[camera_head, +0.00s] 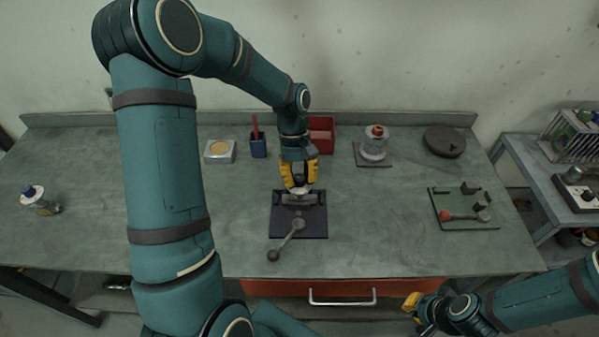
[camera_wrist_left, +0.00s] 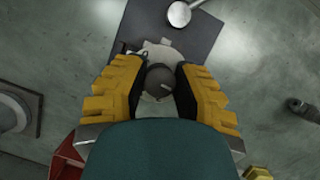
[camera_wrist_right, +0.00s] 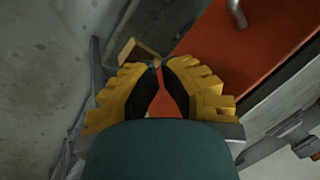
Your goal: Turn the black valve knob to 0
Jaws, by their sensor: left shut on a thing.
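The black valve knob (camera_wrist_left: 160,80) is round and dark, with a short pale mark on its face pointing to the right in the left wrist view. My left gripper (camera_head: 299,178) is shut on the knob, with one yellow finger on each side. It reaches down from above at the back of the dark base plate (camera_head: 310,225). A pale body (camera_wrist_left: 158,52) shows just beyond the knob. My right gripper (camera_wrist_right: 160,66) is shut and empty, its fingertips close together, near the table's front edge.
A grey lever (camera_head: 287,241) with a ball end slants over the base plate's front. A green plate with a red-knobbed lever (camera_head: 465,212) lies right. A blue cup (camera_head: 258,147), red bin (camera_head: 321,133) and round-topped fixture (camera_head: 374,144) stand behind. Bare table lies on either side.

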